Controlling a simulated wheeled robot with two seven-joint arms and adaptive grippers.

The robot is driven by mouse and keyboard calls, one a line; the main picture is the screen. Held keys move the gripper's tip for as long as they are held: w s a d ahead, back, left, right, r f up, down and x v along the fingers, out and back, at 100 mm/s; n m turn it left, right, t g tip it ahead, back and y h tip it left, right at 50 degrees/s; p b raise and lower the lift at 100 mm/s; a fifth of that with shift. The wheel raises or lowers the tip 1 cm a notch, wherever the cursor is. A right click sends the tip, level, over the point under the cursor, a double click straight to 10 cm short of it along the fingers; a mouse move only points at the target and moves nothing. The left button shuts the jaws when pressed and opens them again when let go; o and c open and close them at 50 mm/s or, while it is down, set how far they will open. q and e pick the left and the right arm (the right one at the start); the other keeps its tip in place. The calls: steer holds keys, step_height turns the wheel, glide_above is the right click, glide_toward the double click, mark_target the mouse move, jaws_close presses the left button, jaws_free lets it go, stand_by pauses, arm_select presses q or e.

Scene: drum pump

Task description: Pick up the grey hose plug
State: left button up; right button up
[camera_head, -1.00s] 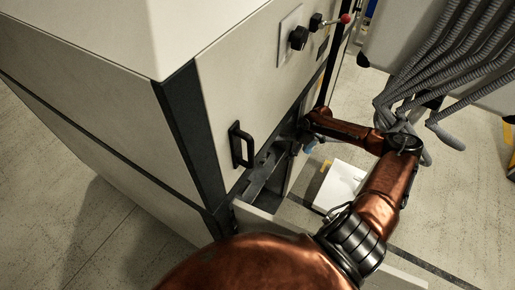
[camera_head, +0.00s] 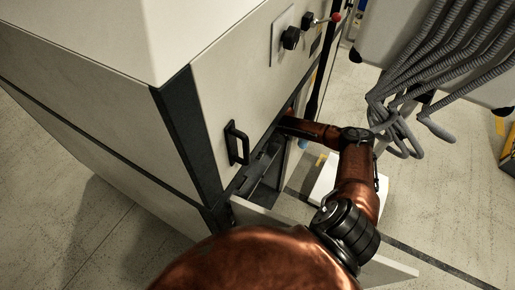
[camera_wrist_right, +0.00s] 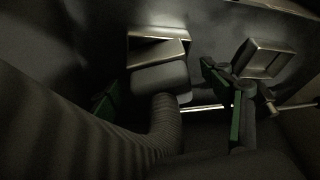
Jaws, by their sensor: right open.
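The grey hose plug (camera_wrist_right: 160,79) is a dark grey block in the dim right wrist view, on the end of a ribbed hose (camera_wrist_right: 166,123). It sits at a metal-rimmed rectangular socket (camera_wrist_right: 155,43); the dark picture does not show whether it is seated. My right gripper (camera_wrist_right: 163,96) is open, with one green-padded finger to the left of the plug and hose and the other to the right. No clear contact shows. In the head view my right arm reaches into the cabinet opening, and its gripper and the plug are hidden there. My left gripper is in neither view.
A second metal-rimmed socket (camera_wrist_right: 265,58) is right of the plug. In the head view the pale cabinet (camera_head: 235,90) has a black handle (camera_head: 237,143) beside the opening. A white box (camera_head: 325,185) stands beyond my arm, and grey ribbed hoses (camera_head: 430,70) hang at upper right.

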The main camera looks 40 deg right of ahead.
steer(key=shift+w+a+f, duration=0.15)
steer(key=shift+w+f, duration=0.05)
steer(key=shift+f, duration=0.4)
steer(key=shift+c, duration=0.4)
steer(key=c, duration=1.3)
